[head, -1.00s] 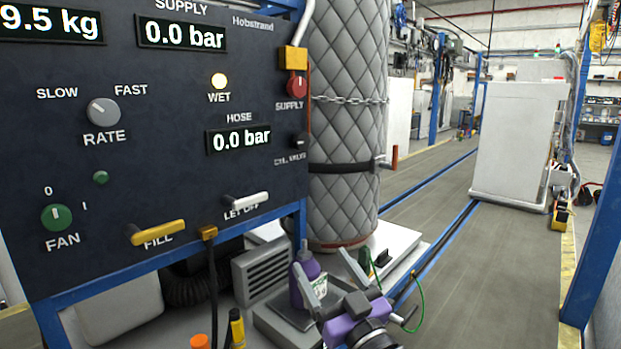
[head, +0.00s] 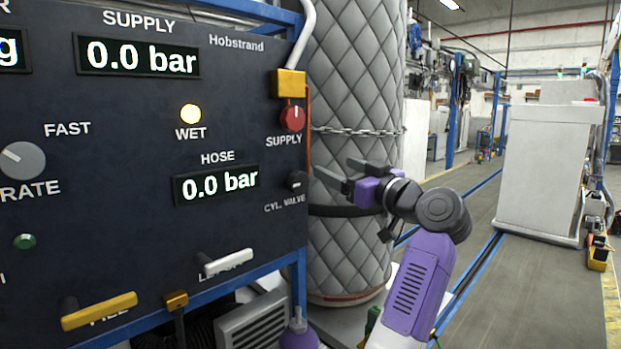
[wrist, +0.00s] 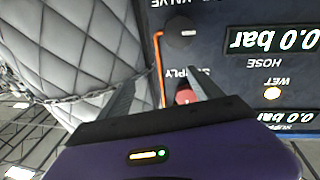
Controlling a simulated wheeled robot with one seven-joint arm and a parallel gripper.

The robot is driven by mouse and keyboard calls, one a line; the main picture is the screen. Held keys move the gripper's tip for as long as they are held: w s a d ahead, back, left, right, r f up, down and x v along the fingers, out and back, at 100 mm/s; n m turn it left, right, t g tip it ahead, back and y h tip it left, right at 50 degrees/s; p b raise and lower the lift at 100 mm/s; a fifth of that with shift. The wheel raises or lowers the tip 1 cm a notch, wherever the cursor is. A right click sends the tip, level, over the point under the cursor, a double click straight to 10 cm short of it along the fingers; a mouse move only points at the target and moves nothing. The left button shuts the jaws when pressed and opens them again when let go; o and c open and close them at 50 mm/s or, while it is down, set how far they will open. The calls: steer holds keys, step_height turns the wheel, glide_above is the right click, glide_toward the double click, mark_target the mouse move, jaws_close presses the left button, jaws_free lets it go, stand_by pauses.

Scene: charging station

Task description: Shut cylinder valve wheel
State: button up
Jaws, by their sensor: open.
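The cylinder valve wheel is the small black knob (head: 296,182) labelled "CYL. VALVE" at the right edge of the dark panel, with a white mark on it. In the wrist view this knob (wrist: 182,33) is upside down near the top, ahead of the fingers. My gripper (head: 332,167) is open and empty, its fingers pointing left towards the knob. A gap shows between the fingertips and the knob. In the wrist view my gripper (wrist: 162,75) has nothing between its fingers.
The red supply knob (head: 292,117) is just above the black knob, under a yellow block (head: 288,83). A quilted grey cylinder (head: 350,80) with a chain (head: 365,130) stands close behind my gripper. White and yellow handles (head: 225,262) (head: 100,310) stick out below.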

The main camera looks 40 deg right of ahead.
mark_target(301, 182)
steer(key=w+a+f+n+y, duration=0.1)
steer(key=w, duration=0.2)
steer(key=w+a+f+n+g+y+p, duration=0.1)
steer(key=w, duration=0.2)
steer(key=w+a+f+n+y+p, duration=0.1)
steer(key=w+f, duration=0.1)
steer(key=w, duration=0.1)
steer(key=shift+n, duration=0.3)
steer(key=shift+c, duration=0.2)
steer(key=c, duration=1.3)
steer(key=shift+c, duration=0.2)
